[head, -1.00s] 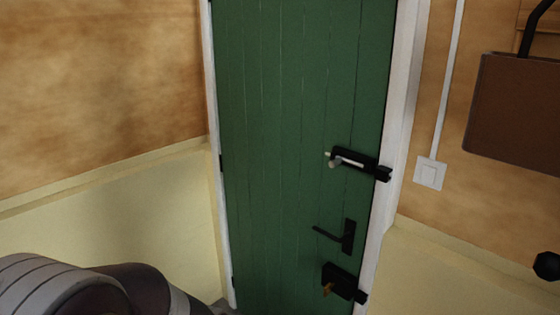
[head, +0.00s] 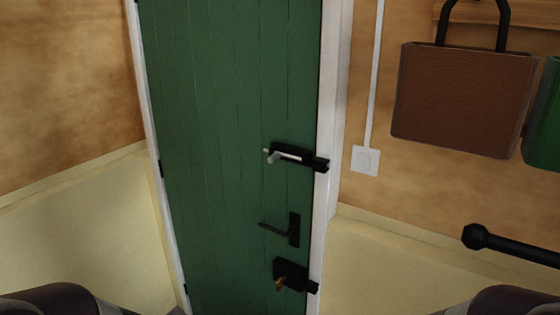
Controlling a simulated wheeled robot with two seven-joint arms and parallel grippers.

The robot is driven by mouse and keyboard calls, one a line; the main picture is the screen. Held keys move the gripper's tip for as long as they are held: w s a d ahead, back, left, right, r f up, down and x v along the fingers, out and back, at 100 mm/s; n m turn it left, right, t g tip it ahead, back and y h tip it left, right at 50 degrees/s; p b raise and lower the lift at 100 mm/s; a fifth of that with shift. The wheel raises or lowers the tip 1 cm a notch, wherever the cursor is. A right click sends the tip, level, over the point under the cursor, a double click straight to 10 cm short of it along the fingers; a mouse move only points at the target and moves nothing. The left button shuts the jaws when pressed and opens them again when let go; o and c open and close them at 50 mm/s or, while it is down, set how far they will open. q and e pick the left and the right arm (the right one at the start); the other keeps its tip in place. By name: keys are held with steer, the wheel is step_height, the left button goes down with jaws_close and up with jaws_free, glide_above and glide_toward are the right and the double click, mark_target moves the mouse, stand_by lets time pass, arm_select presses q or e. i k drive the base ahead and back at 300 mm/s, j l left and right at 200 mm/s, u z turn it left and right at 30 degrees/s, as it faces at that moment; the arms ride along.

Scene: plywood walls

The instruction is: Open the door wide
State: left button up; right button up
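The green plank door (head: 215,150) stands shut in its white frame (head: 331,120). Its hinges show on the left edge. Near its right edge are a black slide bolt (head: 292,154) with a pale metal rod, a black lever handle (head: 293,230) below it, and a black lock box (head: 290,274) with a brass-coloured key or knob (head: 280,284) at the bottom. The bolt and lock box both reach to the frame side. Parts of my arms show at the lower left and lower right corners. Neither gripper is in view.
A light switch (head: 365,160) with a white conduit is on the wall right of the door. A brown bag (head: 462,100) and a green bag (head: 545,125) hang further right. A black rail (head: 515,246) juts in at the lower right.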

mark_target(229, 79)
steer(key=k+j, duration=0.1)
steer(key=j, duration=0.25)
steer(key=k+j, duration=0.1)
steer(key=j, duration=0.25)
steer(key=k+j+u, duration=0.1)
steer(key=j, duration=0.25)
steer(key=k+j, duration=0.1)
steer(key=j, duration=0.25)
steer(key=i+j, duration=0.3)
steer(key=i+j+u, duration=0.1)
steer(key=i+j, duration=0.15)
steer(key=i, duration=0.25)
steer(key=i+j, duration=0.25)
steer(key=i, duration=0.15)
steer(key=j+u, duration=0.05)
